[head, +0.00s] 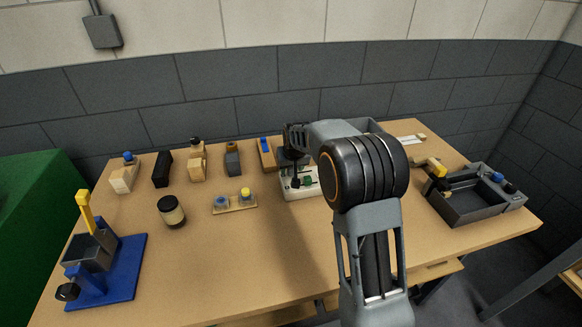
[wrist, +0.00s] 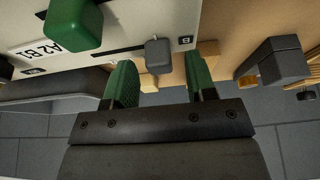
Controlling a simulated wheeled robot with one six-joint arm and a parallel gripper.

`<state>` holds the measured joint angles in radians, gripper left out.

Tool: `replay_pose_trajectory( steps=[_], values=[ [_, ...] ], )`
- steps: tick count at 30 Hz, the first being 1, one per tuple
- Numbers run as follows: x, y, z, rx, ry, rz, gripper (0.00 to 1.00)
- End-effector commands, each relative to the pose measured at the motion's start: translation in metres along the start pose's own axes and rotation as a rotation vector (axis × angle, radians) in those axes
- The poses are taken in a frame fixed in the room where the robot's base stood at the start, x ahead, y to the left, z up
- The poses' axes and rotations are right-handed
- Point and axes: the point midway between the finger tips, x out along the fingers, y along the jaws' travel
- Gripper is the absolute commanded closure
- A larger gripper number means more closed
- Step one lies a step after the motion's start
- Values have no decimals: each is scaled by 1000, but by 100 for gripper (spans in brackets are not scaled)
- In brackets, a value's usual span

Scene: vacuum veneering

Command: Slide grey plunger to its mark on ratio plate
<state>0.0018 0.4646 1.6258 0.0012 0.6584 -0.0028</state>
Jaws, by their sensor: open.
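The ratio plate is the white panel (head: 290,194) at the back middle of the table; in the wrist view its pale face (wrist: 115,28) fills the top left, with dark slots, an "A2 B1" label and a small "B" label. The grey plunger (wrist: 157,48) is a small grey knob at a slot near the plate's edge. A larger green knob (wrist: 73,24) stands to its left. My gripper (wrist: 158,78) is open, its green-padded fingers on either side of the grey plunger's line, with the knob just beyond the tips. I see no contact. In the head view my gripper (head: 294,158) hides the plunger.
A small board with blue and yellow knobs (head: 235,204) and a dark jar (head: 171,211) stand left of the plate. Several block tools line the back. A blue stand (head: 118,277) is front left, a grey tray (head: 471,206) right. The front middle is clear.

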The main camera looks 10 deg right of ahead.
Motion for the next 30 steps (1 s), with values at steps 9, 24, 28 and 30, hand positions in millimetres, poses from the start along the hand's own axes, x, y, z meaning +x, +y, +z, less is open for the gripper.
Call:
replay_pose_trajectory(
  steps=[9, 24, 28, 30],
  values=[
    [4, 0, 0, 0, 0, 0, 49],
    [4, 0, 0, 0, 0, 0, 90],
    [4, 0, 0, 0, 0, 0, 100],
    [4, 0, 0, 0, 0, 0, 100]
  ],
)
